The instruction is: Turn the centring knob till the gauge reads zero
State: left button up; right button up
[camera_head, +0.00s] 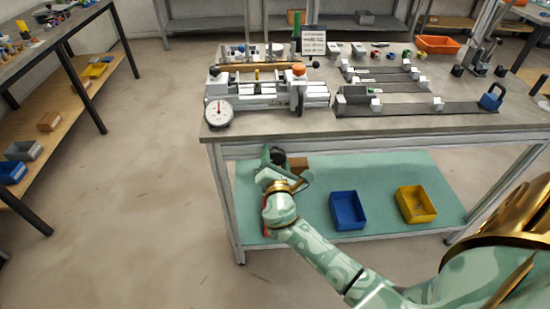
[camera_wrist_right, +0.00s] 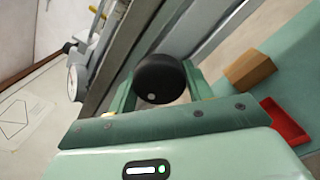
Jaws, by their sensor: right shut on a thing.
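The black round centring knob (camera_wrist_right: 160,78) has a pale dot on it and sits between the two green fingers of my right gripper (camera_wrist_right: 160,92) in the right wrist view. The gripper is shut on it. In the head view my right gripper (camera_head: 277,158) is just below the front edge of the bench, and the dark knob (camera_head: 278,154) is partly hidden by it. The white round dial gauge (camera_head: 218,114) stands at the bench's front left corner; its reading is too small to tell. In the wrist view the gauge (camera_wrist_right: 74,82) is seen steeply from the side. My left gripper is not in view.
The jig (camera_head: 262,92) lies on the bench behind the gauge. A blue padlock-shaped block (camera_head: 491,97) is at the right. On the green lower shelf (camera_head: 300,222) stand a blue bin (camera_head: 347,211), a yellow bin (camera_head: 415,205) and a brown block (camera_wrist_right: 249,68).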

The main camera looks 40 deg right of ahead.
jog(key=o, duration=0.9)
jog(key=shift+o, duration=0.2)
jog(key=p+v, duration=0.1)
jog(key=v, duration=1.5)
jog(key=shift+s+p, duration=0.25)
jog(key=shift+p, duration=0.1)
